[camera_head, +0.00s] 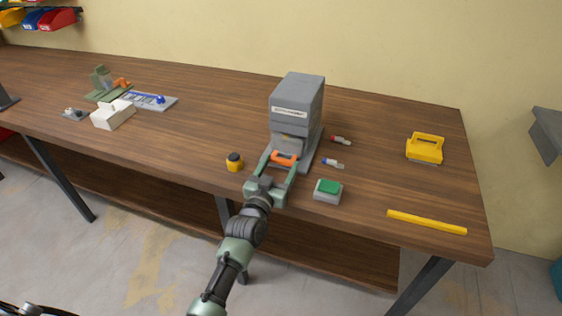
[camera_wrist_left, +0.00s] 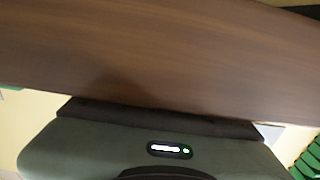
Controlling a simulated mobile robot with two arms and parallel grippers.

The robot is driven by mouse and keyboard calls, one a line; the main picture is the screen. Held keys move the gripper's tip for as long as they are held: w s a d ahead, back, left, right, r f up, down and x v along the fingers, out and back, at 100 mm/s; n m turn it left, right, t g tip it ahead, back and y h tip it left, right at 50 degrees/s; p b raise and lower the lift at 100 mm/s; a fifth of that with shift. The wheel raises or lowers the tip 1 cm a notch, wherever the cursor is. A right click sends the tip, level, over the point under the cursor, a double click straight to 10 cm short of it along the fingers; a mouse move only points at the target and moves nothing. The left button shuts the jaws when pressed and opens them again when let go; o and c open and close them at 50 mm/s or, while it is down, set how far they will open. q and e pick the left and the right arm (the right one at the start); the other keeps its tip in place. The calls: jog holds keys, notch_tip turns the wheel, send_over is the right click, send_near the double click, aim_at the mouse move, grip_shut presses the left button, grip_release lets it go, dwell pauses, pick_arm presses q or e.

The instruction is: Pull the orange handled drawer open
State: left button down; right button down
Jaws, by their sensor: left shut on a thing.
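A grey box unit (camera_head: 297,96) with a white label stands near the middle of the table, on a flat grey base (camera_head: 308,155). The orange handle (camera_head: 285,160) is at its front, low down. My left gripper (camera_head: 283,156) reaches in from the front, with a finger on each side of the handle, and is shut on it. How far the drawer stands out of the unit is hard to tell. My right gripper is not in view.
A yellow-and-black round knob (camera_head: 234,162) sits left of my gripper, a green-topped button box (camera_head: 328,191) right of it. Two small plugs (camera_head: 340,140) (camera_head: 333,163) lie right of the unit. A yellow carrier (camera_head: 425,148) and yellow bar (camera_head: 427,222) are farther right.

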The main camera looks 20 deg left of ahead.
pick_arm(q)
jog(key=s+p, duration=0.5)
jog(key=s, duration=0.8)
jog(key=shift+s+a, duration=0.15)
jog(key=shift+a, duration=0.05)
jog(key=shift+c, duration=1.2)
grip_release()
jog(key=s, duration=0.7)
jog(key=shift+s+a+b, duration=0.15)
jog(key=shift+s+b, duration=0.2)
jog(key=shift+s, duration=0.05)
